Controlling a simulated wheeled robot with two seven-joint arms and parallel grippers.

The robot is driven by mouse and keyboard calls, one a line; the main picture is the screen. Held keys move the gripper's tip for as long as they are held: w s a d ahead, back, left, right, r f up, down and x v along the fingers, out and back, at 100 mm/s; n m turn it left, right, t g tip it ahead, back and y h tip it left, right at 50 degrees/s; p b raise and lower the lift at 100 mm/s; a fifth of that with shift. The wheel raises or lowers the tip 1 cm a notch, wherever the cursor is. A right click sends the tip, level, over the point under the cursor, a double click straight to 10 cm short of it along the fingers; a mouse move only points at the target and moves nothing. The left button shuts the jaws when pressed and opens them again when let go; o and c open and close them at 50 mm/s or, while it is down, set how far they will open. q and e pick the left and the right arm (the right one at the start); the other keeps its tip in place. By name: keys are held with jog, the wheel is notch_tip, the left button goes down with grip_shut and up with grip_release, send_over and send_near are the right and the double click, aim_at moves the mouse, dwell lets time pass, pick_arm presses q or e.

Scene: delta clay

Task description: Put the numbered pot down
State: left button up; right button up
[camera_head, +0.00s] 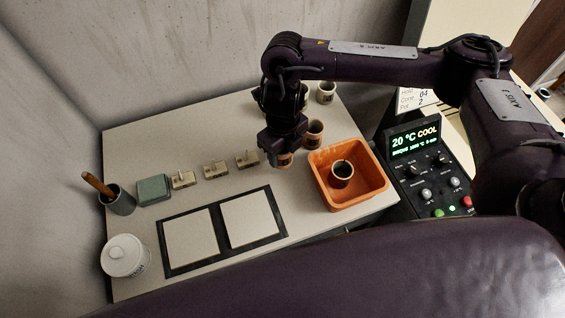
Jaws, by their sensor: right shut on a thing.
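My right gripper (284,148) reaches in from the right over the table and points down. It is shut on a small brown-and-cream pot (284,160), whose lower part shows below the fingers. I cannot tell whether the pot touches the table, and its number is not readable. Another similar pot (314,134) stands just right of the gripper, and one more (326,93) stands at the back. A dark-mouthed pot (343,180) sits inside the orange bin (376,190). My left gripper is not in view.
Two pale squares (191,237) in a black frame (224,252) lie in front. Three small tan blocks (215,170), a green block (154,189), a grey cup (121,203) and a lidded white jar (124,257) stand left. A control panel (428,170) reads 20 °C COOL.

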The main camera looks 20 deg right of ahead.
aim_at(283, 163)
notch_tip(283, 163, down, 2)
jog(key=shift+f, duration=0.1)
notch_tip(283, 163, down, 3)
jog(key=shift+f+b, duration=0.15)
jog(key=shift+b, duration=0.5)
jog(key=shift+f, duration=0.3)
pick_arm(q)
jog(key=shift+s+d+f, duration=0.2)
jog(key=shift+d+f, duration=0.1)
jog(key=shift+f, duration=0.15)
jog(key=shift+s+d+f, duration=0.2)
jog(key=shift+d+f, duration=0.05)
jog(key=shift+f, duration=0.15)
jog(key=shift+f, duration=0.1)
pick_arm(e)
jog(key=shift+f, duration=0.1)
jog(key=o, duration=0.6)
jog(key=shift+f, duration=0.1)
jog(key=o, duration=0.4)
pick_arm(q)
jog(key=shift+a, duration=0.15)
